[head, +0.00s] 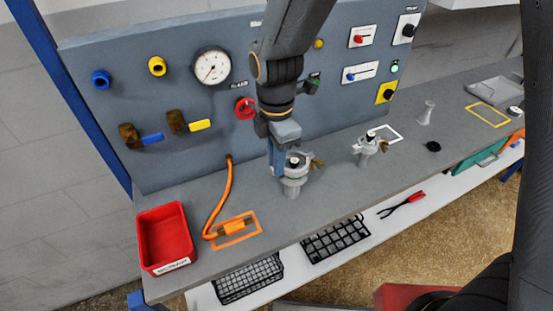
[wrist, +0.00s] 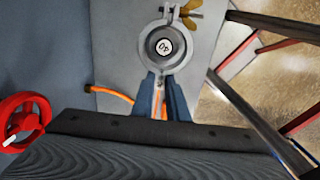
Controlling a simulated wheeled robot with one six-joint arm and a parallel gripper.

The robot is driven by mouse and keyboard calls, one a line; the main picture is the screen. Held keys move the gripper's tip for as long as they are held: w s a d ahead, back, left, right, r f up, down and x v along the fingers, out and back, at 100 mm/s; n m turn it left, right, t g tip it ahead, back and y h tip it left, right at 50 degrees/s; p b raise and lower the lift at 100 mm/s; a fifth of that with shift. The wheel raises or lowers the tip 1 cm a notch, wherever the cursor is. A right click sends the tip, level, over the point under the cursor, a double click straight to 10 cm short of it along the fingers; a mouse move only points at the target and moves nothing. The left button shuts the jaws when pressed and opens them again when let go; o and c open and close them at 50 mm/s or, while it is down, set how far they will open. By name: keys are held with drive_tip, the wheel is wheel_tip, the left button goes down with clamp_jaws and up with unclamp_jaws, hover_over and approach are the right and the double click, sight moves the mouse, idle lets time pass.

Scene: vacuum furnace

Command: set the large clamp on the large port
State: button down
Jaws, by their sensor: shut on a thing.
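The large clamp (head: 309,159) is a light grey metal ring with a brass wing nut at its right. My gripper (head: 278,168) is shut on the clamp from the left side in the head view. The large port (head: 292,188) is a grey upright stub on the bench directly below it. In the wrist view, the clamp (wrist: 147,42) rings a dark disc (wrist: 164,46) with a white "40" label, and my gripper's fingertips (wrist: 160,84) meet its near edge. I cannot tell whether the clamp sits fully down around the flange.
A smaller port with a clamp (head: 369,150) stands to the right. A red bin (head: 163,238) and an orange cable end (head: 235,226) lie to the left. The gauge panel (head: 150,95) rises behind. A red valve wheel (wrist: 22,121) shows in the wrist view.

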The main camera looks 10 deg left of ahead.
drive_tip(key=shift+f+b, duration=0.9)
drive_tip(key=shift+f, duration=0.55)
drive_tip(key=shift+f, duration=0.2)
drive_tip(key=c, duration=1.7)
unclamp_jaws()
drive_tip(key=shift+o, duration=0.2)
drive_tip(key=shift+r, duration=0.1)
drive_tip(key=shift+r+b, duration=1)
drive_tip(key=shift+r, duration=2.8)
drive_tip(key=s+d+f+m+b, duration=0.1)
drive_tip(key=d+f+m, duration=0.2)
drive_tip(key=d+m, duration=0.9)
drive_tip(key=s+d+f+m+t+b, duration=0.1)
drive_tip(key=d+f+m, duration=0.2)
drive_tip(key=d+m, duration=0.9)
drive_tip(key=shift+s+d+f, duration=0.15)
drive_tip(key=shift+d+f, duration=0.1)
drive_tip(key=shift+d, duration=0.1)
